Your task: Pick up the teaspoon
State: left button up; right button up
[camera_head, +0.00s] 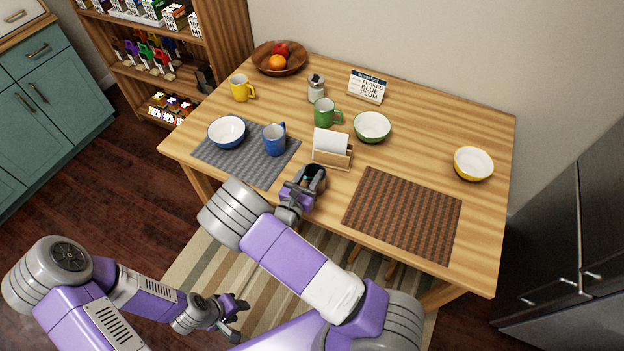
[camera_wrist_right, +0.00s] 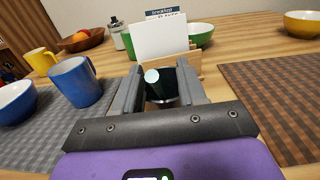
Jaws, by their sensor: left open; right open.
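I cannot make out a whole teaspoon in either view. My right gripper (camera_head: 310,177) is open over the table's front edge, between the two mats and just in front of the wooden card holder. It also shows in the right wrist view (camera_wrist_right: 160,88), with its fingers either side of that item. My left gripper (camera_head: 237,318) is open and empty, low in front of the table.
A blue mug (camera_head: 274,140) and blue bowl (camera_head: 227,132) stand on the grey mat (camera_head: 250,172), left of my right gripper. The card holder (camera_head: 332,155) is close behind it. The brown mat (camera_head: 403,213) at the right is bare. A green mug (camera_head: 324,112) and green bowl (camera_head: 372,127) stand behind.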

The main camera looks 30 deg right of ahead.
jog(key=shift+w+d, duration=0.4)
jog(key=shift+d, duration=0.15)
grip_shut()
